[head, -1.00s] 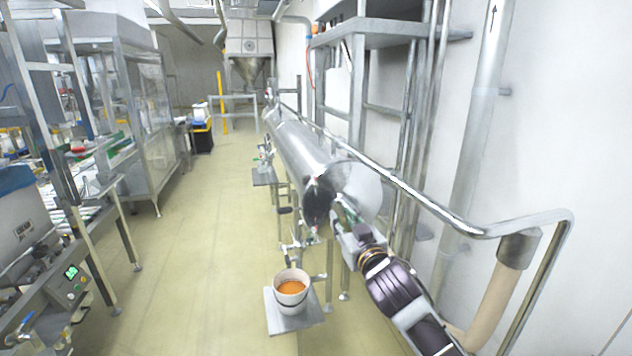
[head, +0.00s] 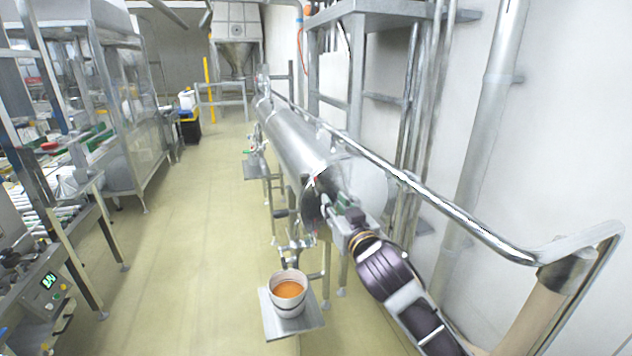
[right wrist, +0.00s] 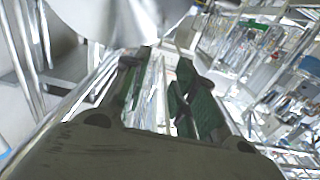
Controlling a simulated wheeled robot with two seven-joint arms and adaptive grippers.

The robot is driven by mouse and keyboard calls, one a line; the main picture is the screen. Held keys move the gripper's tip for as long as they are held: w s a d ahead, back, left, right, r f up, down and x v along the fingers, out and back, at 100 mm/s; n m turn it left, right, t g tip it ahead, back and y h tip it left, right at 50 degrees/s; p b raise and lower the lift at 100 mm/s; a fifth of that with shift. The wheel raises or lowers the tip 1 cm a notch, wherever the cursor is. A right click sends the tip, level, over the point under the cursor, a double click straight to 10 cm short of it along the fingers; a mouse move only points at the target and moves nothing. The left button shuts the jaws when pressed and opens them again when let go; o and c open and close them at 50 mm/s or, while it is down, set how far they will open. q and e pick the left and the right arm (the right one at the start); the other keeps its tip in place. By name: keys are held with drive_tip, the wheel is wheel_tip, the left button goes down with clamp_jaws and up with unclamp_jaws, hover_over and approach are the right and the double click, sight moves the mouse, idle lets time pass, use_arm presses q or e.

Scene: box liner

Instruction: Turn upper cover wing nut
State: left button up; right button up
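A long steel cylinder (head: 297,137) runs along the right-hand wall, its near end facing me. A dark, roundish end part (head: 310,203) shows at that end, left of my right gripper (head: 335,203). The upper cover wing nut is too small or hidden to make out. My right gripper reaches in from the lower right, with its tips close to the cylinder's near end; I cannot tell whether they touch it. In the right wrist view, its green-padded fingers (right wrist: 165,88) stand apart, with bright metal beyond the gap. Nothing is clearly held. My left gripper is not in view.
A steel handrail (head: 447,217) runs above and right of my right arm. A white bucket of orange contents (head: 288,304) stands on a small metal platform (head: 272,323) below the cylinder's end. The floor (head: 195,240) to the left is clear.

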drive_tip(key=p, duration=0.1)
approach(317, 181)
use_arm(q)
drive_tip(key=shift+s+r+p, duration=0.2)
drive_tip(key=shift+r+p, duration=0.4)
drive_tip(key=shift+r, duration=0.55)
use_arm(e)
drive_tip(key=shift+x, duration=4.5)
clamp_jaws()
